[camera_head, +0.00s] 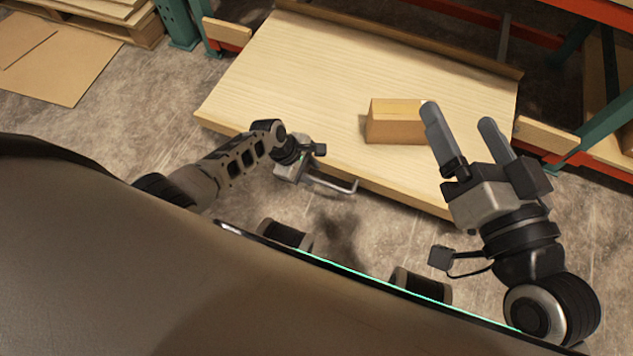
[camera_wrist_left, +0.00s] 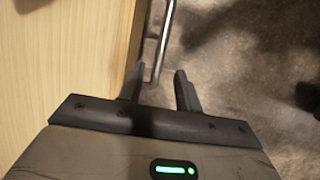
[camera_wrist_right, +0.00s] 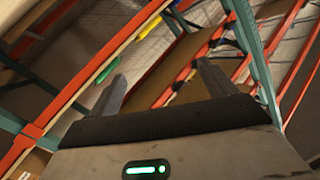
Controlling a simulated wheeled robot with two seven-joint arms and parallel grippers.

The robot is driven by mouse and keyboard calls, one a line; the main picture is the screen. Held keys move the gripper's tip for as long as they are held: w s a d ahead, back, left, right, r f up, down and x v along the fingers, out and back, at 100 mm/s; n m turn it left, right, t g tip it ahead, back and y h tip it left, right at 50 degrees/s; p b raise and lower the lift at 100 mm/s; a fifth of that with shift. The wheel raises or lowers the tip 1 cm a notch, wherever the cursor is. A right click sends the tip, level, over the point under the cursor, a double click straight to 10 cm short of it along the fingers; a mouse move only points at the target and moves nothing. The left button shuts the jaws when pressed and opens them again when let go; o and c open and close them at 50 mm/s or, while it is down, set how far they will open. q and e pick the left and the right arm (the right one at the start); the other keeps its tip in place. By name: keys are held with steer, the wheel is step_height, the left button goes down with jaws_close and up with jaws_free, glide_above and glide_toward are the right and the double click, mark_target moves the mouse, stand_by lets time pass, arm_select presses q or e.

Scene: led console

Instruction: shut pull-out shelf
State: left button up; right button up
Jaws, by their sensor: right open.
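The pull-out shelf (camera_head: 330,75) is a pale wooden board, extended out of the rack toward me. A grey metal bar handle (camera_head: 338,187) is on its front edge. My left gripper (camera_head: 318,168) is at the handle's left end. In the left wrist view the handle (camera_wrist_left: 164,45) passes between the fingers of my left gripper (camera_wrist_left: 159,84), with gaps visible beside the bar. My right gripper (camera_head: 458,115) is open and empty, raised over the shelf's right front part. The right wrist view also shows its spread fingers (camera_wrist_right: 162,85).
A cardboard box (camera_head: 395,122) rests on the shelf, just left of my right gripper. Green rack posts and orange beams (camera_head: 440,45) stand at the shelf's back and sides. A wooden pallet (camera_head: 110,18) is at the far left. Concrete floor (camera_head: 385,225) lies before the shelf.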

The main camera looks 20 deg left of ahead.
mark_target(320, 181)
arm_select(q)
steer(key=b+x, duration=0.2)
steer(key=x, duration=0.1)
steer(key=shift+d+f, duration=0.1)
steer(key=shift+f, duration=0.3)
steer(key=shift+w+d+f, duration=0.15)
steer(key=shift+f, duration=0.05)
jaws_close()
arm_select(e)
steer(key=r+n+t, duration=0.1)
steer(key=w+r+n+t+y, duration=0.1)
steer(key=r, duration=0.1)
steer(key=w+r+n+t, duration=0.1)
steer(key=r, duration=0.1)
steer(key=shift+d+r+n+t+y, duration=0.2)
steer(key=shift+d+n+t+y, duration=0.1)
steer(key=shift+d+n+y, duration=0.1)
